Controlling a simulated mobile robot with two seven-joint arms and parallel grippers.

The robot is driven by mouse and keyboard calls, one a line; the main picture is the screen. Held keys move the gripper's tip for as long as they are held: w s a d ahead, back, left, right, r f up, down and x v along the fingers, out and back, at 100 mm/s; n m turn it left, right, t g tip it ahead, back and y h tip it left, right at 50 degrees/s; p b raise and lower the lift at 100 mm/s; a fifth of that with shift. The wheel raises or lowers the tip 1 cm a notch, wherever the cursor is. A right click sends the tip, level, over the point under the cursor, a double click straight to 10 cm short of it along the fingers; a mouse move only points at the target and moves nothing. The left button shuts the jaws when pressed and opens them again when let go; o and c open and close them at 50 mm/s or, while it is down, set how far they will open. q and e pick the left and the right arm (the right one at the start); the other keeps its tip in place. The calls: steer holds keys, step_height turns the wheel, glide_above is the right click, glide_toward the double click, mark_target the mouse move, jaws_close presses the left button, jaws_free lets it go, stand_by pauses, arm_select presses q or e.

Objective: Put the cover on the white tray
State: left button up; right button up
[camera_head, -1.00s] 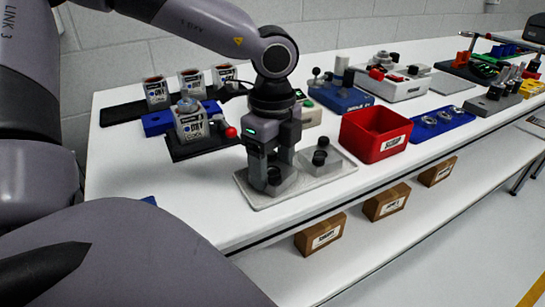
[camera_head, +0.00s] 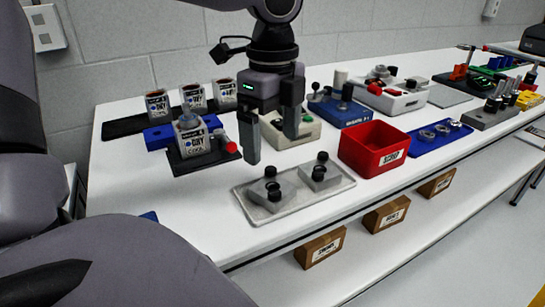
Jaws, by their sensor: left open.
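The white tray (camera_head: 246,204) lies flat near the front edge of the table. Two grey covers with black knobs rest in it side by side, a left cover (camera_head: 262,201) and a right cover (camera_head: 318,183). My left gripper (camera_head: 271,147) is open and empty, above and behind the tray, apart from both covers. Its two fingers point down with a wide gap between them. My right gripper is not in view.
A red bin (camera_head: 373,150) stands right of the tray. A black fixture with a white servo unit (camera_head: 192,140) and red knob is at left. Behind the gripper is a beige box (camera_head: 304,135). The table is clear left of the tray.

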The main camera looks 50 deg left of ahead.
arm_select(q)
steer(key=shift+r, duration=1.45)
